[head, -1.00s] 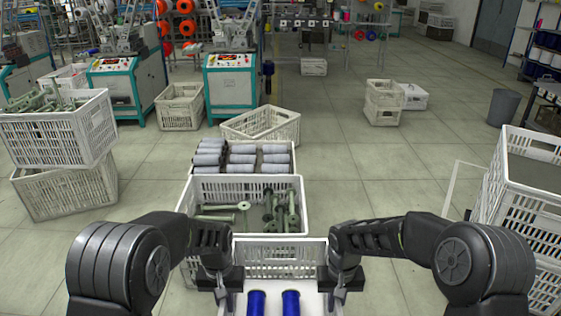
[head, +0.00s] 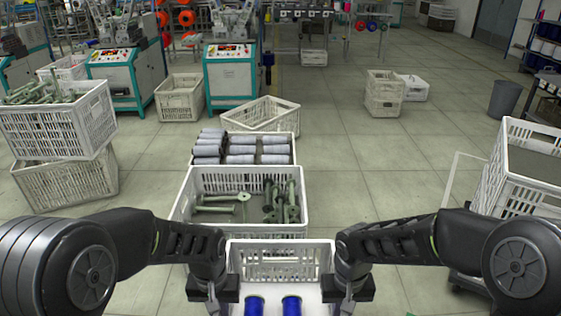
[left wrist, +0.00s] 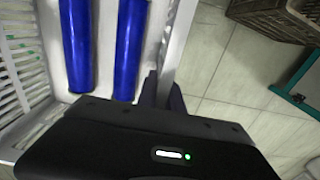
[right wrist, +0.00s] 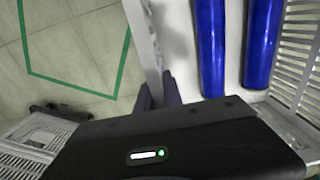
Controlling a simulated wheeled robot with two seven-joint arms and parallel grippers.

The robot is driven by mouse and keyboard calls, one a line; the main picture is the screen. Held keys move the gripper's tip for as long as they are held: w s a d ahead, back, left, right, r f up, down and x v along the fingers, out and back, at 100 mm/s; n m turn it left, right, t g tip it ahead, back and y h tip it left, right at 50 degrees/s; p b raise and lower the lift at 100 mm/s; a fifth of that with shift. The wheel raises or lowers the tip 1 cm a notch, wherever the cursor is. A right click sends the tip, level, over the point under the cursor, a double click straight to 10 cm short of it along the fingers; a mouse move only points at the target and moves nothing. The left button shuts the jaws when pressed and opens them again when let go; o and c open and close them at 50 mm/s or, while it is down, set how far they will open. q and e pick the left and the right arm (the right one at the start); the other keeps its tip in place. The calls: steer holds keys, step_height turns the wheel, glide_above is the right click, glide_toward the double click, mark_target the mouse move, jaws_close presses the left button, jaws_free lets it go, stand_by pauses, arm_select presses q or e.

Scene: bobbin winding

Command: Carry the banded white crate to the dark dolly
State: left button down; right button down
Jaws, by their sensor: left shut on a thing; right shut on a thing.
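A white slatted crate (head: 281,263) is in front of me at the bottom of the head view, with blue spools (head: 291,306) lying in it. My left gripper (head: 216,298) is shut on its left wall, and my right gripper (head: 350,296) is shut on its right wall. The crate's slatted wall also shows in the left wrist view (left wrist: 22,65) and right wrist view (right wrist: 299,50). I cannot make out a band on it. A low dark wheeled piece (right wrist: 58,111) in the right wrist view may be the dolly; most of it is hidden or out of view.
Just beyond stands a white crate of green bobbins (head: 247,212), with a crate of grey spools (head: 293,152) behind. Stacked crates stand at left (head: 68,186) and a white crate (head: 505,190) at right. The floor (head: 355,180) between is clear.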

mark_target(227, 249)
arm_select(q)
steer(key=shift+w+r, duration=0.1)
steer(key=shift+w, duration=0.05)
arm_select(e)
steer(key=shift+w+r, duration=0.1)
steer(key=shift+w, duration=0.05)
